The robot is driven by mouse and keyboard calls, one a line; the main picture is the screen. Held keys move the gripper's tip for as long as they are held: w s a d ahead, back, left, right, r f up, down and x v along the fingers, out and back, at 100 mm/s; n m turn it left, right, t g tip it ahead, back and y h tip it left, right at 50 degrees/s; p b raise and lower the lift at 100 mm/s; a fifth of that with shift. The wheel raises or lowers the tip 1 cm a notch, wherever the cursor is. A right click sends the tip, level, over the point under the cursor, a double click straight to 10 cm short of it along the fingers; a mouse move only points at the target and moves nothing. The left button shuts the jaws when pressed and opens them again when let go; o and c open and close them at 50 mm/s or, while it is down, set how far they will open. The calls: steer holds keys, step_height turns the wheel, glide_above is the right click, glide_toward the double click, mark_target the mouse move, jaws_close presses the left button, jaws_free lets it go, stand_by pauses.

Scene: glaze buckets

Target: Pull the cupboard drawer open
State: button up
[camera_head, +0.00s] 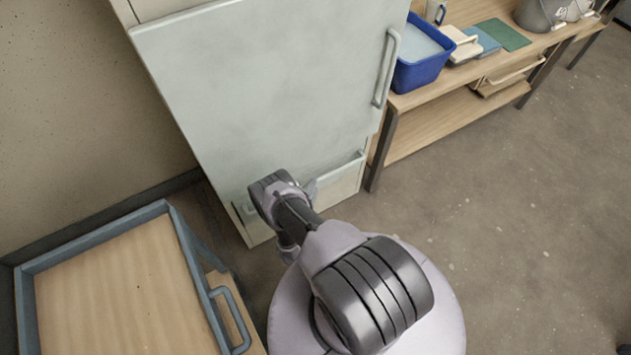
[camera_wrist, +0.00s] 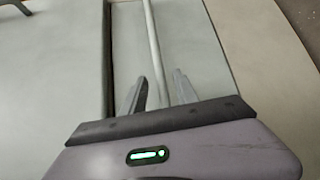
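The cupboard (camera_head: 270,80) has a large pale green door and a low drawer front (camera_head: 338,177) below it, partly hidden by my arm. In the wrist view, the drawer front (camera_wrist: 205,45) carries a long pale handle bar (camera_wrist: 152,40). A dark gap runs beside the drawer front, along the door (camera_wrist: 50,70). My gripper (camera_wrist: 160,88) is open, with a finger on each side of the bar. Space shows between the bar and the fingers. Whether the fingers touch the drawer front cannot be told. In the head view the fingers are mostly hidden.
The door has an upright handle (camera_head: 387,68). A drawer unit (camera_head: 200,275) with a blue-grey frame stands at the lower left. A wooden bench (camera_head: 440,92) with a blue tub (camera_head: 422,70) stands right of the cupboard. The floor (camera_head: 500,220) at the right is clear.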

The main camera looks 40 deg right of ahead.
steer(key=x, duration=0.4)
steer(key=shift+w, duration=0.15)
jaws_close()
steer(key=shift+w, duration=0.1)
stand_by(1.2)
